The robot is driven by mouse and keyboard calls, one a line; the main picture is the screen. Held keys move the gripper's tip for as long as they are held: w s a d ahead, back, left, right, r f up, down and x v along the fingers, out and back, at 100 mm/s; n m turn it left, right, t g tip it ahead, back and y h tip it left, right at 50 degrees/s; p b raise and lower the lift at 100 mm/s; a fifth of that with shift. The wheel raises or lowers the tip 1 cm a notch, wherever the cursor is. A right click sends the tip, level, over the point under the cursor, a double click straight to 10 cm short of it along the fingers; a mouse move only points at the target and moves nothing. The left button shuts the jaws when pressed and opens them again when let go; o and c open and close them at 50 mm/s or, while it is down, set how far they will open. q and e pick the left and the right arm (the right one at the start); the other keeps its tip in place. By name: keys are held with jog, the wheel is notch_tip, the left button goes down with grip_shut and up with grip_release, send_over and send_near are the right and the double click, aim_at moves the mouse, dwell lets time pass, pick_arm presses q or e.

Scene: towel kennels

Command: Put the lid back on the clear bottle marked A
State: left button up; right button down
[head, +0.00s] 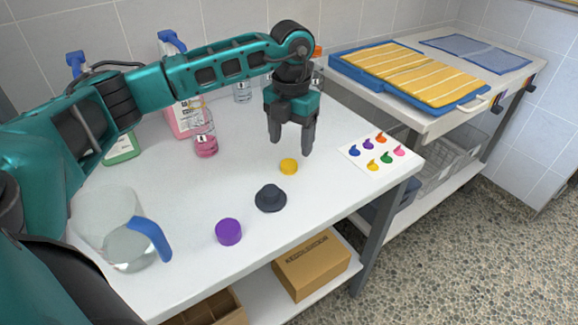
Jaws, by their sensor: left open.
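A clear bottle holding pink liquid (205,144) stands left of my left gripper. Another clear bottle (242,91) stands farther back, near the wall. I cannot read a letter A on either. Three loose lid-like pieces lie on the white table (180,213): a yellow one (289,166), a dark brimmed one (270,198) and a purple one (228,231). My left gripper (292,146) points down, open and empty, above the table just behind the yellow lid. My arm crosses in front of the back bottles and hides part of them. My right gripper is out of view.
Spray bottles (120,150) stand at the back left. A card with coloured spots (380,151) lies at the right. A blue tray with a striped yellow towel (440,76) is on the neighbouring table.

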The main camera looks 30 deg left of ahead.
aim_at(289, 163)
pick_arm(q)
jog(key=shift+f, duration=0.25)
jog(key=shift+s+a+f+b, duration=0.1)
jog(key=shift+f+b, duration=0.1)
jog(key=shift+f, duration=1.1)
jog(key=shift+s+f+b, duration=0.1)
jog(key=shift+f+b, duration=0.1)
jog(key=shift+f, duration=1.1)
jog(key=c, duration=1.1)
jog(key=shift+r, duration=0.15)
